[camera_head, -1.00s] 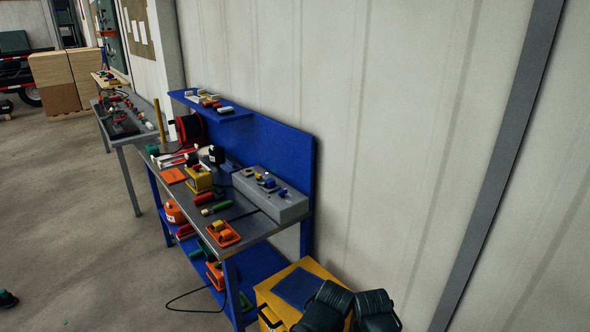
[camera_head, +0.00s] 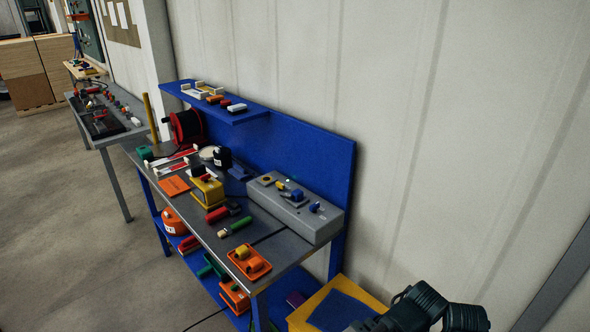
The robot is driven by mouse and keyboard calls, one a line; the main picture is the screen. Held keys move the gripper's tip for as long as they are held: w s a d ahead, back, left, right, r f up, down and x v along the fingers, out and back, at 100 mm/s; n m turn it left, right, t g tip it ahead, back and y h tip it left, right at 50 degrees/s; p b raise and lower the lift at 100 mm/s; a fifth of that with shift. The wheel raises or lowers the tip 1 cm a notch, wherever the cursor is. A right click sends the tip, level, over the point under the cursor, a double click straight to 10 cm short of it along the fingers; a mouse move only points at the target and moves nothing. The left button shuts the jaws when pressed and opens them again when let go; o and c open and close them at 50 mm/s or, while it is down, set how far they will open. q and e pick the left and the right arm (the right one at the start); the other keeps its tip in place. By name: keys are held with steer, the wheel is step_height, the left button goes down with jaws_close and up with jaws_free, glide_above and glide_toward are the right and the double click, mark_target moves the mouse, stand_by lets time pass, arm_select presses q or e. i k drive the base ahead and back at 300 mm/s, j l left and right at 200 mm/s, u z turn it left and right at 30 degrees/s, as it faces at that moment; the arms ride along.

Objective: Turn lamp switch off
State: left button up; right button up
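A long grey box (camera_head: 290,212) with several small controls on its top lies at the right end of the blue workbench. The controls include a blue one (camera_head: 290,194) and a yellow one; I cannot tell whether any is the lamp switch. A yellow boxy device (camera_head: 207,191) stands near the bench's middle; I cannot tell whether it is a lamp. No lamp can be made out for certain, nor whether one is lit.
The workbench (camera_head: 262,228) stands against a pale panelled wall (camera_head: 400,100), with a blue upper shelf (camera_head: 235,115). Tools and an orange tray (camera_head: 249,262) lie on it. Floor (camera_head: 70,230) at left is open.

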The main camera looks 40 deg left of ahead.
mark_target(281, 186)
steer(key=i+j, duration=0.1)
steer(key=j, duration=0.55)
steer(key=i+j+z, duration=0.1)
steer(key=j, duration=1.15)
steer(key=i+z, duration=0.05)
